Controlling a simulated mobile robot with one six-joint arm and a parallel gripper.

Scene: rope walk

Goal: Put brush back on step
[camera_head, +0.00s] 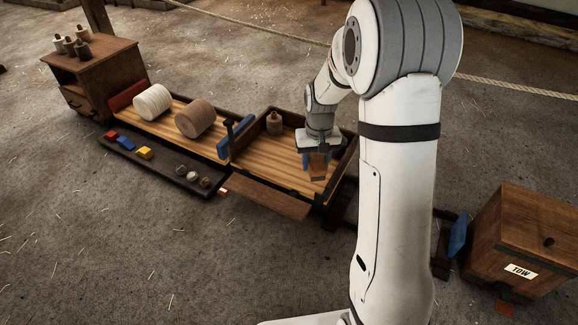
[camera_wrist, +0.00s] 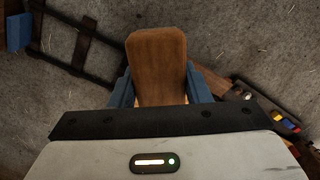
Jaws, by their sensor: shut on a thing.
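My gripper (camera_head: 318,158) is shut on a brown wooden piece, the brush (camera_head: 318,170), over the right end of the open wooden tray. In the wrist view the brush (camera_wrist: 157,60) shows a flat wooden face with a rounded end, between the two blue-grey fingers. I cannot see bristles clearly, nor tell whether its lower end touches the tray floor. A low dark step (camera_head: 160,170) runs along the front of the bench at left. It bears red, blue and yellow blocks and several small round pieces.
The tray (camera_head: 300,190) holds a wooden bobbin (camera_head: 274,123), with a hinged board (camera_head: 264,197) at its front. Two large spools (camera_head: 174,110) lie on the bench at left. A cabinet (camera_head: 100,75) stands beyond them. A TOW box (camera_head: 525,245) stands at right.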

